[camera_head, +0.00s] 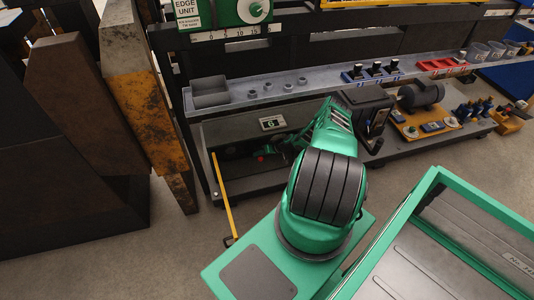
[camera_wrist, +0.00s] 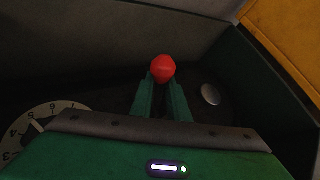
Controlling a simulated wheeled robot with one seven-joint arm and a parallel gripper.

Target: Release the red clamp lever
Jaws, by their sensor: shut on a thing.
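The red clamp lever shows as a round red knob (camera_wrist: 163,69) in the wrist view, right at the tips of my gripper (camera_wrist: 161,88). My two green fingers are close around the knob's near side, shut on it. The lever's shaft below the knob is hidden. In the head view the red knob (camera_head: 261,158) is a small spot inside the dark lower bay of the machine, at the end of my gripper (camera_head: 270,154).
A numbered dial (camera_wrist: 38,128) lies left of my gripper and a silver round button (camera_wrist: 210,94) right of it. A yellow panel (camera_wrist: 290,40) and dark walls close in the bay. A small display (camera_head: 272,123) sits above. A yellow bar (camera_head: 223,195) stands at the bay's left front.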

